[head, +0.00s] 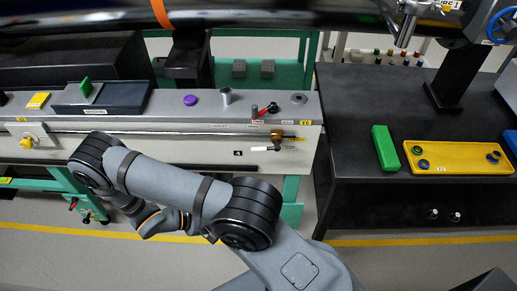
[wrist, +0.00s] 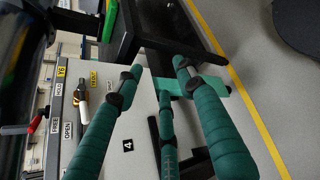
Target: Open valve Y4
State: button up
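A brass valve (head: 277,135) sits at the right end of the grey panel's front, with a white-tipped black lever (head: 264,148) below it. In the wrist view the brass valve (wrist: 82,94) is at left, beside OPEN and other labels. A yellow tag (head: 305,122) near it is too small to read surely, so I cannot tell which valve is Y4. A red-handled lever (head: 264,110) is on the panel's top. My gripper (wrist: 160,72) shows teal fingers spread apart with nothing between them, right of the valve and apart from it. In the head view my arm hides it.
A yellow knob (head: 26,142) is at the panel's left end. A purple button (head: 190,100) and a metal post (head: 226,96) stand on top. The dark table (head: 350,110) at right holds a green box (head: 384,148) and a yellow tray (head: 455,171). The floor in front is clear.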

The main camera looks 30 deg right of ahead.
jog(key=w+d+r+t+h, duration=0.2)
jog(key=w+t, duration=0.1)
jog(key=w, duration=0.2)
jog(key=m+t+h, duration=0.2)
jog(key=m+t, duration=0.1)
jog(key=m, duration=0.3)
send_near(258, 149)
jog(key=p+x, duration=0.2)
jog(key=x, duration=0.8)
jog(key=shift+w+d, duration=0.1)
jog(key=shift+d, duration=0.25)
jog(key=shift+c, duration=1.4)
grip_shut()
